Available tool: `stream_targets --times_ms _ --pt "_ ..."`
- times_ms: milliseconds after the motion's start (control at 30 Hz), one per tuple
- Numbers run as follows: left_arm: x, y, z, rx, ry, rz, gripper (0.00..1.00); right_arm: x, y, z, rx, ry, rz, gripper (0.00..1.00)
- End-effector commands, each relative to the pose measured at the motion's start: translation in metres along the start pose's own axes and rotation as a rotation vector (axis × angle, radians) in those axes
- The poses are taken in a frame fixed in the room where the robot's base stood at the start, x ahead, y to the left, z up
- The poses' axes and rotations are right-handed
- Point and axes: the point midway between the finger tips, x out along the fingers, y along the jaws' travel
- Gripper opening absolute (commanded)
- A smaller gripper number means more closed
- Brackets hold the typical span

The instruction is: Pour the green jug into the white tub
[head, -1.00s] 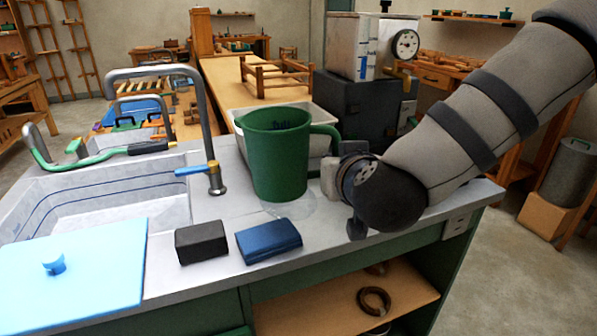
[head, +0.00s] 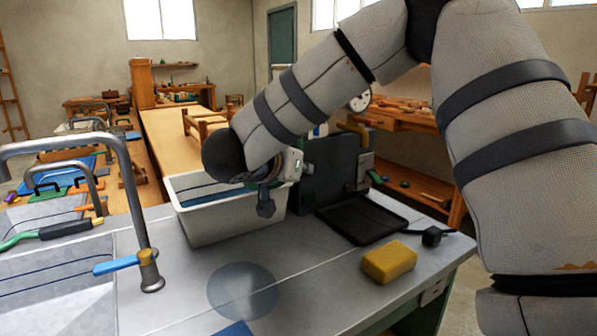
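The white tub (head: 228,224) stands on the grey counter, left of centre in the head view. Its visible inner wall has a dark blue band. My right arm comes in from the upper right and bends down to the tub. My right gripper (head: 268,184) is at the tub's right part, in front of its rim from this view. Its fingers are mostly hidden by the wrist, so I cannot see whether they hold anything. The green jug does not show in this view. My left gripper is not in view.
A yellow sponge-like block (head: 389,262) and a black tray (head: 361,220) are to the right. A tall tap (head: 143,205) and sink are at the left.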

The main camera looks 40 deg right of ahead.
Motion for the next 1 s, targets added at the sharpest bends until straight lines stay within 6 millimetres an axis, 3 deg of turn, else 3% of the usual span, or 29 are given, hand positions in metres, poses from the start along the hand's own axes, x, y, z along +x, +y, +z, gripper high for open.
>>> stream_targets --times_ms 633,1000 --pt "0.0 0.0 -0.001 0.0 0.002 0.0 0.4 -0.002 -0.014 -0.011 -0.116 -0.027 0.047 0.0" --pt "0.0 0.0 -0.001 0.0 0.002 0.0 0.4 -0.006 -0.011 -0.02 -0.192 -0.043 0.078 0.0"
